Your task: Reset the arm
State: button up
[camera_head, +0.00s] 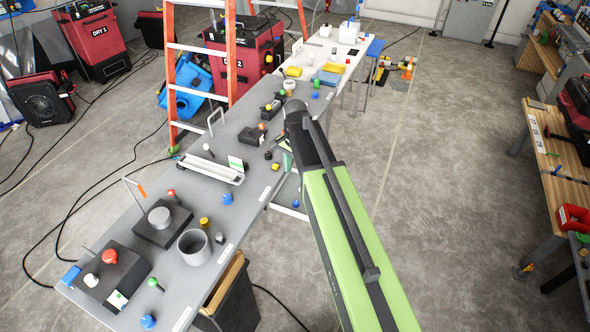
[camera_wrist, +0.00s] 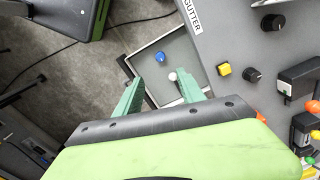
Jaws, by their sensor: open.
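My gripper (camera_wrist: 160,78) shows in the wrist view as two teal fingers held apart, with nothing between them. The fingers point toward a shallow grey tray (camera_wrist: 185,45) beside the bench edge. The rest of the gripper is hidden behind the arm there.
The long grey bench (camera_head: 245,205) carries a grey cup (camera_head: 194,247), a white trough (camera_head: 211,169) and several coloured knobs. An orange ladder (camera_head: 200,48) stands behind it. A wooden bench (camera_head: 560,190) is at the right. The concrete floor (camera_head: 440,150) between the benches is clear.

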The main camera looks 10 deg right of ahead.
jog(key=shift+f, duration=0.1)
jog(key=s+n, duration=1)
jog(key=s, duration=0.4)
jog(key=shift+d, duration=0.2)
